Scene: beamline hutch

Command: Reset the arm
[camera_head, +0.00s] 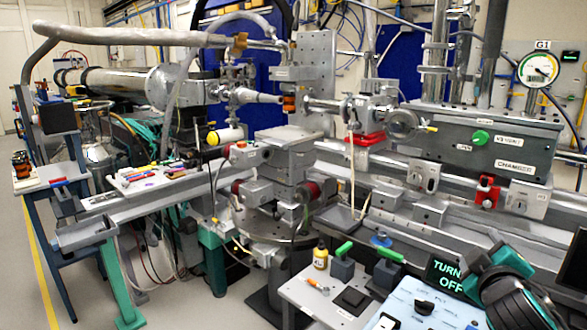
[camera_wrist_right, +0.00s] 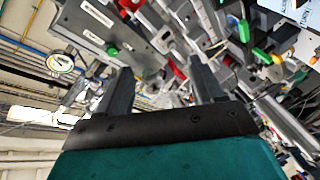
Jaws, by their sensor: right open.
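My right gripper (camera_wrist_right: 162,84) shows in the right wrist view, its two dark fingers wide apart with nothing held between them. Past the fingers lies the beamline gear, tilted in that view. In the head view part of my right arm (camera_head: 507,285), teal and black, comes in at the lower right, in front of the table with the control panel. The fingers cannot be made out there. My left arm and gripper are in neither view.
Open floor (camera_head: 85,290) shows at the lower left.

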